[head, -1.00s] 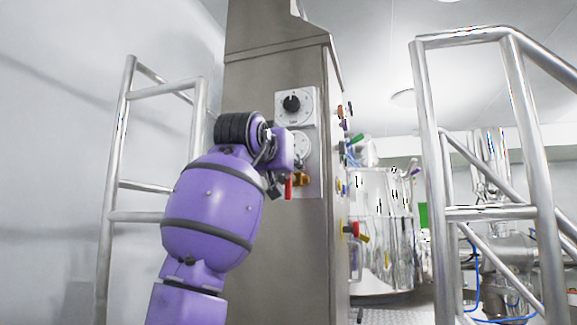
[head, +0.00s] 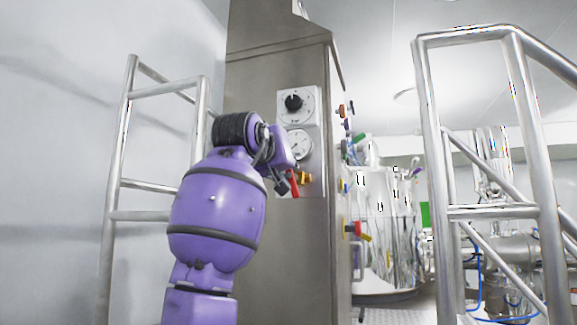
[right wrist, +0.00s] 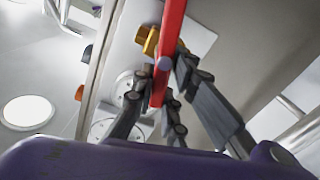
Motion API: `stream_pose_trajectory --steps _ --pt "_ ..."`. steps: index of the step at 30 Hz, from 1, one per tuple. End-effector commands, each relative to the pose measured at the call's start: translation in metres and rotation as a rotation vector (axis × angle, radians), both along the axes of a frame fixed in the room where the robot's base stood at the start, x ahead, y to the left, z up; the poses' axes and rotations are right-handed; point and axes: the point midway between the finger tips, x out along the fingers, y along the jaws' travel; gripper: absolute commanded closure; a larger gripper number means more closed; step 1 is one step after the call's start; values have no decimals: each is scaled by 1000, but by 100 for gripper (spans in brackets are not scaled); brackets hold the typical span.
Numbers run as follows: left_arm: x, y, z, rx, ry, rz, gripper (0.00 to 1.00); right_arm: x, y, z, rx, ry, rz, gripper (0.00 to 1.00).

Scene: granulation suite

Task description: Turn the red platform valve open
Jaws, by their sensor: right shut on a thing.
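The red valve handle (head: 294,186) is a flat lever on a brass valve body (head: 305,178), low on a white plate on the steel cabinet. It hangs down, its lower end tilted to the right in the head view. My right gripper (head: 283,187) is at the handle, partly hidden behind my purple arm. In the right wrist view the red lever (right wrist: 173,35) runs between the dark fingers of my right gripper (right wrist: 159,95), which are shut on it; the brass body (right wrist: 150,40) is beside it. My left gripper is not in view.
A black knob (head: 293,102) and a round gauge (head: 299,144) sit above the valve on the steel cabinet (head: 300,250). Metal railings stand left (head: 117,150) and right (head: 430,120).

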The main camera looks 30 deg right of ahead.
Motion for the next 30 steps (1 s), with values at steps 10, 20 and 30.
stream_pose_trajectory --steps 10,20,30 --pt "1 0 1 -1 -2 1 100 4 4 -1 -216 247 -6 100" --pt "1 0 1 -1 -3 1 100 8 8 -5 -421 483 -7 100" --pt "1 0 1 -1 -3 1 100 12 12 -12 -629 721 -7 100"
